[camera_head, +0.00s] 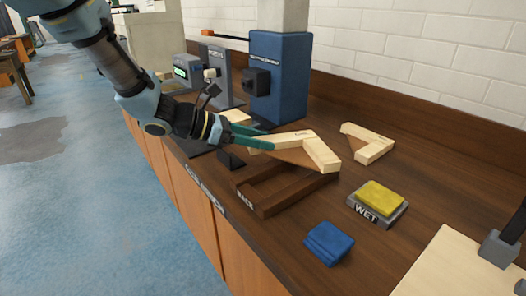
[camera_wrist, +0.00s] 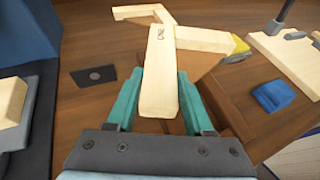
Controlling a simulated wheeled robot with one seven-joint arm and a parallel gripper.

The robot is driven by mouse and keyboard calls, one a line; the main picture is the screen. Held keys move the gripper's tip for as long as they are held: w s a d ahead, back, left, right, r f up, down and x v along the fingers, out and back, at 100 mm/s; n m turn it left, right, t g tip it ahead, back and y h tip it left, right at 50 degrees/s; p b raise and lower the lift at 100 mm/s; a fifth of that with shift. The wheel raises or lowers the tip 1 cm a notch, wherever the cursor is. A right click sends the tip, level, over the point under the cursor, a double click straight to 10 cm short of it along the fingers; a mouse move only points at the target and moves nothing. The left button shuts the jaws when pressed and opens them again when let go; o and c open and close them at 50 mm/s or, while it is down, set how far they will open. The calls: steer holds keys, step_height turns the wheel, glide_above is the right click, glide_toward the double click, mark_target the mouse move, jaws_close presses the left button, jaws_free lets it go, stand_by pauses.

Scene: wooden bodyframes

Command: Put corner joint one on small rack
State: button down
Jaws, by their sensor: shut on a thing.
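A pale wooden corner joint (camera_head: 316,148), an L-shape with small lettering on one leg, is held by my gripper (camera_head: 262,140). In the wrist view the teal fingers of my gripper (camera_wrist: 160,98) are on both sides of one leg of this corner joint (camera_wrist: 164,70). A dark brown wooden rack (camera_head: 282,196) marked "RACK" lies on the bench under the held joint. The joint hides part of it, and I cannot tell whether they touch. A second pale corner joint (camera_head: 368,145) lies on the bench farther right.
A yellow sponge (camera_head: 381,196) sits on a grey tray marked "WET" (camera_head: 366,214). A blue folded cloth (camera_head: 328,243) lies near the front edge. A blue machine (camera_head: 286,75) stands behind the rack. A pale board (camera_head: 455,272) fills the near right corner.

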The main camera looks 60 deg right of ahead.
mark_target(258, 152)
steer(key=shift+f+p, duration=0.3)
steer(key=shift+f, duration=1.5)
steer(key=shift+c, duration=1.4)
jaws_free()
steer(key=shift+f, duration=0.1)
steer(key=shift+w+a, duration=0.1)
steer(key=b+v, duration=0.2)
steer(key=v, duration=1)
